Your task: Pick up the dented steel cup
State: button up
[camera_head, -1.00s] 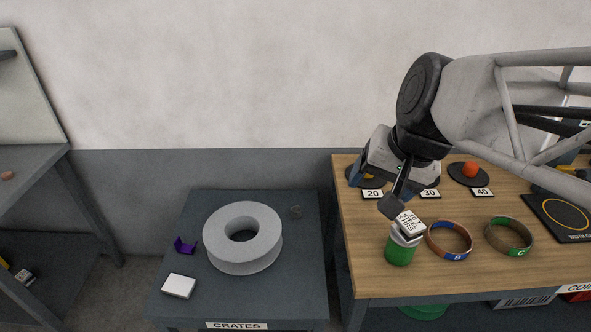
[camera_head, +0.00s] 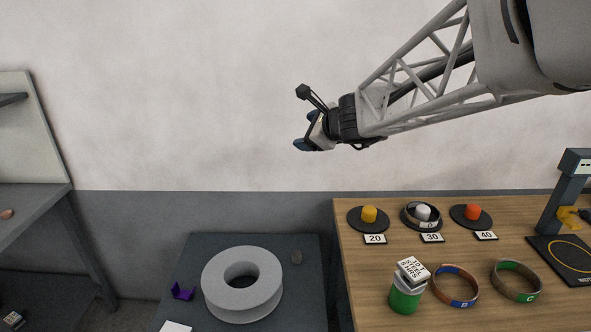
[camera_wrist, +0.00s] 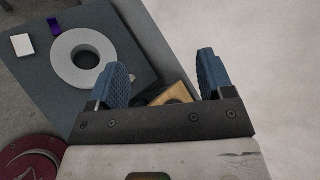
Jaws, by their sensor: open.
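A small grey metallic object (camera_head: 296,256), likely the dented steel cup, stands near the back right corner of the dark crates table (camera_head: 215,243). It is too small to show any dent. My gripper (camera_head: 307,131) is high in front of the wall, above and a little right of this object in the head view, and not touching anything. Its blue fingers are apart and empty, as the wrist view shows (camera_wrist: 163,66).
A large grey ring (camera_head: 242,284) fills the middle of the crates table, with a purple holder (camera_head: 183,291) and a white box (camera_head: 176,326) left of it. The wooden table (camera_head: 365,283) at right carries a green can (camera_head: 405,296), bands and numbered stands.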

jog(key=w+f+m+t+h, duration=0.2)
jog(key=w+f+m, duration=0.3)
jog(key=w+m, duration=0.65)
send_near(300, 258)
jog(key=shift+t, duration=0.3)
jog(key=x, duration=0.5)
jog(key=shift+w+a+f, duration=0.15)
jog(key=shift+a+f, duration=0.1)
jog(key=shift+a, duration=0.05)
jog(key=shift+w, duration=0.1)
jog(key=shift+x, duration=2.45)
jog(key=shift+f, duration=0.1)
jog(key=c, duration=1)
